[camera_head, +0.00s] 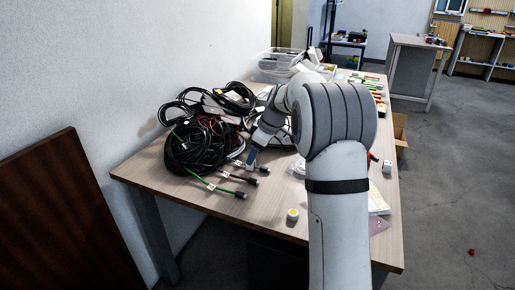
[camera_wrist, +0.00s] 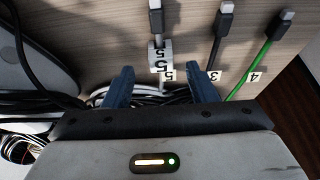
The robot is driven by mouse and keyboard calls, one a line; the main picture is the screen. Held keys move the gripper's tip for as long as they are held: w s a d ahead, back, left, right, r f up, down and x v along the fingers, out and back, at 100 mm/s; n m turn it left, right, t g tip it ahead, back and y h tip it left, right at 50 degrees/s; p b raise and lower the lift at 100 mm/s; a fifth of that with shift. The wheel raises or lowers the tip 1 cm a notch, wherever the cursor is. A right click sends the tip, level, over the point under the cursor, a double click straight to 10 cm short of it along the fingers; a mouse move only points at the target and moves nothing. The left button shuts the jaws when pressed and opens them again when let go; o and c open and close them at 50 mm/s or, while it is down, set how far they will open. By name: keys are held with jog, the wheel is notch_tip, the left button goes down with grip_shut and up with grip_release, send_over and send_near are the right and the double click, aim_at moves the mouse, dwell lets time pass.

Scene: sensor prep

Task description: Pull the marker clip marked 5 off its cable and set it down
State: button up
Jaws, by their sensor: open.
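The marker clip marked 5 (camera_wrist: 157,60) is a white band with black digits around a pale cable (camera_wrist: 160,88). In the wrist view it sits just below the grey plug (camera_wrist: 156,17), in line with the gap between my fingers. A second white label with a 5 (camera_wrist: 169,76) shows right beside it. My gripper (camera_wrist: 162,88) is open, its two blue fingers on either side of the cable. The clip appears beyond the fingertips, and nothing is held. In the head view my gripper (camera_head: 252,158) is low over the cable ends, and the clip is too small to make out.
A dark cable labelled 3 (camera_wrist: 215,75) and a green cable labelled 4 (camera_wrist: 253,77) lie to the right in the wrist view. A tangled black cable bundle (camera_head: 196,150) covers the table's left side.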

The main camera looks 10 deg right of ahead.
jog(key=shift+x, duration=1.65)
jog(key=c, duration=1.1)
